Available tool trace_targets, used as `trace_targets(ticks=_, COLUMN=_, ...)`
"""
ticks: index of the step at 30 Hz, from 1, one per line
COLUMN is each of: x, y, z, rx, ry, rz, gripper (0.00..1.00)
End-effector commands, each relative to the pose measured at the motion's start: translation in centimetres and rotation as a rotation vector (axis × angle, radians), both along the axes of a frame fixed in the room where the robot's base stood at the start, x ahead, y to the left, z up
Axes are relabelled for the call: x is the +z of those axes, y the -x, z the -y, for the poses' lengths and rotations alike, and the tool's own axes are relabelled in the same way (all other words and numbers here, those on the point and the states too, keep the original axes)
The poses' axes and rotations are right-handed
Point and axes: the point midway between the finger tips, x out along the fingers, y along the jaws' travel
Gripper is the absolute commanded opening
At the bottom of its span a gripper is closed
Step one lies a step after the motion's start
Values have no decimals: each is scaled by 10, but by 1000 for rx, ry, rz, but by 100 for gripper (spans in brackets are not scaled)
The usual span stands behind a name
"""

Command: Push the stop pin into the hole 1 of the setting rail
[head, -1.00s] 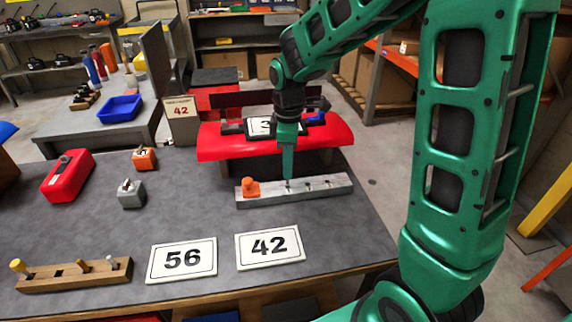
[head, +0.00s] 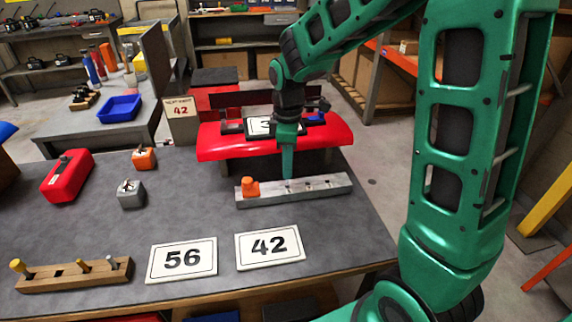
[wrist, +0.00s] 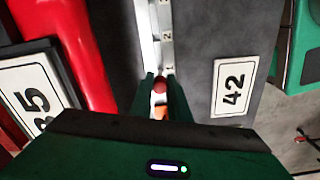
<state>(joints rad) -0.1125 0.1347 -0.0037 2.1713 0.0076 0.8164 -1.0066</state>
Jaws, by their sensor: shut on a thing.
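The grey setting rail (head: 335,189) lies on the table, with an orange knob (head: 250,187) at its left end and holes along its top. It also shows in the wrist view (wrist: 154,30), with numbers along it. My gripper (head: 287,177) points straight down over the rail, just right of the orange knob. In the wrist view my gripper (wrist: 160,84) is shut on the stop pin, whose round red-brown top (wrist: 160,85) shows between the fingers, close to the mark 1. The pin's lower end is hidden, so I cannot tell how deep it sits in the hole.
A wooden block (head: 75,275) with several pegs stands at the front left. Number cards 56 (head: 182,260) and 42 (head: 270,246) lie in front of the rail. A red kart nose (head: 275,140) is close behind it. A red box (head: 67,177) and two small blocks stand left.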

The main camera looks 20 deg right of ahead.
Motion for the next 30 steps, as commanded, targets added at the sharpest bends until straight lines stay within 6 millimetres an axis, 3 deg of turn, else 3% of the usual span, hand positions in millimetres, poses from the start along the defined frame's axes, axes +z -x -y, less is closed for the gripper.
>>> trace_targets(ticks=30, x=-22, y=0, z=0, rx=0, ry=0, rz=-1, gripper=0)
